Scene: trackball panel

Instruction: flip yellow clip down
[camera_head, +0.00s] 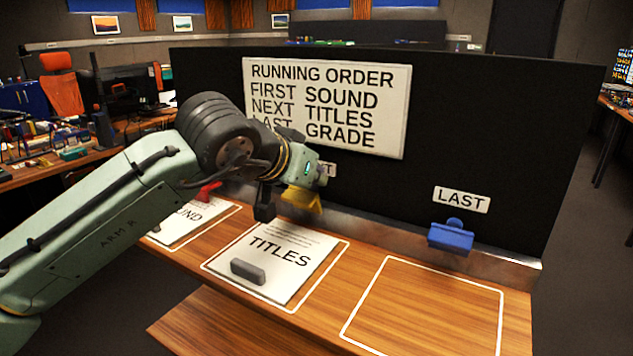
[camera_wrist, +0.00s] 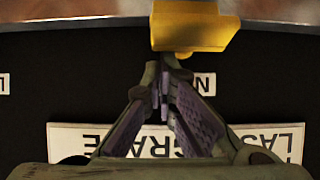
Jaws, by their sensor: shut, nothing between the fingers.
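The yellow clip (camera_head: 301,199) is on the ledge along the foot of the black panel, beneath the middle label, which my arm partly covers. In the wrist view the yellow clip (camera_wrist: 195,25) fills the top centre. My gripper (camera_wrist: 165,72) is shut and empty, with its fingertips just beside the clip's near edge. I cannot tell whether they touch it. In the head view my wrist hides most of the gripper and part of the clip.
A blue clip (camera_head: 451,237) sits under the LAST label (camera_head: 461,200), and a red clip (camera_head: 208,191) is at left. The TITLES sheet (camera_head: 300,244) lies in its outline with a grey block (camera_head: 248,271) on it. The right outline (camera_head: 425,315) is empty.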

